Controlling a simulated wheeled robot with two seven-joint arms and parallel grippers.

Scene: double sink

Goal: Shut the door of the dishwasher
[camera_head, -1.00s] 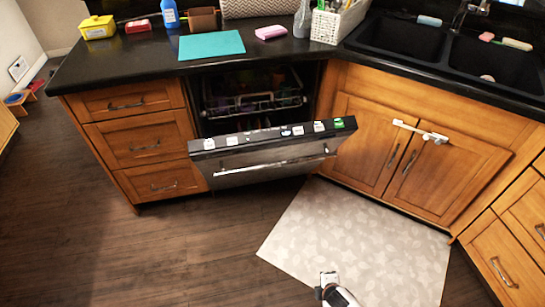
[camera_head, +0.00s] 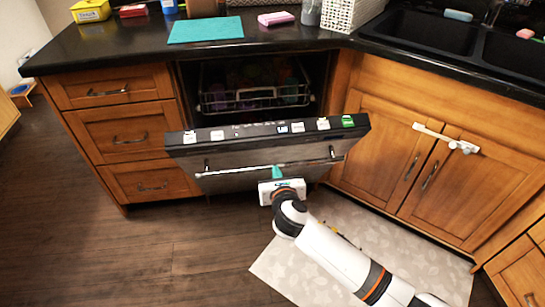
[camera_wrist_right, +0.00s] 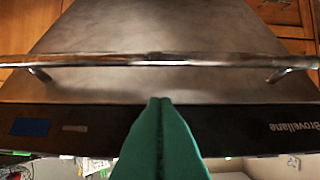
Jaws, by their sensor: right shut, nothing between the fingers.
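The dishwasher door (camera_head: 228,154) hangs partly open, tilted out from the cabinet front, with a bar handle (camera_head: 225,173) across its outer face. The dark opening above it shows a rack. My right gripper (camera_head: 277,172) is in front of the door's outer face, near the middle of the handle. In the right wrist view its green fingers (camera_wrist_right: 160,100) are pressed together with nothing between them, and the handle (camera_wrist_right: 170,60) runs across beyond the tips. Whether the tips touch the door I cannot tell. My left gripper is not in view.
The dish rack (camera_head: 255,97) holds several items inside. Drawers (camera_head: 130,135) stand left of the dishwasher and cabinet doors (camera_head: 405,150) with a white latch (camera_head: 445,138) stand right. A pale mat (camera_head: 330,235) lies on the floor. The floor at the left is clear.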

